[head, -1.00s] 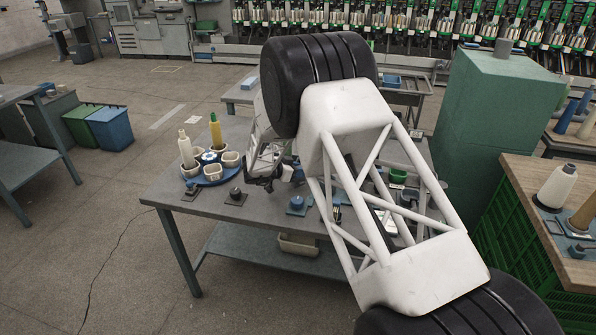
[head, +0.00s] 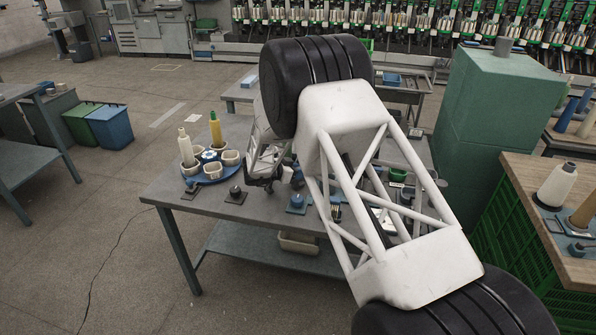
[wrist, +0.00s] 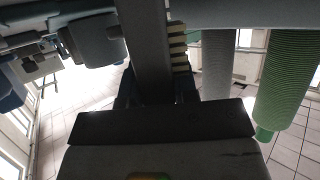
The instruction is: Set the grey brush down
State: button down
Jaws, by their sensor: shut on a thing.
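My gripper (head: 264,182) is low over the left half of the grey work table (head: 165,186) in the head view, partly hidden by my arm. In the wrist view my gripper (wrist: 155,88) is shut on the grey brush (wrist: 148,45), a dark grey bar with a row of pale yellow tufts along its right side. The brush cannot be made out in the head view. I cannot tell whether it touches the table.
A blue round tray (head: 213,177) with white cups and a yellow cone (head: 215,130) stands left of my gripper. Small dark pads with knobs (head: 235,193) lie along the front edge. A green cone (wrist: 288,75) and a grey one (wrist: 217,65) show in the wrist view.

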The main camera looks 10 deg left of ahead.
jog(key=c, duration=0.9)
grip_release()
jog(key=shift+r, duration=0.1)
jog(key=shift+r, duration=0.45)
jog(key=v, duration=1.2)
jog(key=shift+r, duration=0.1)
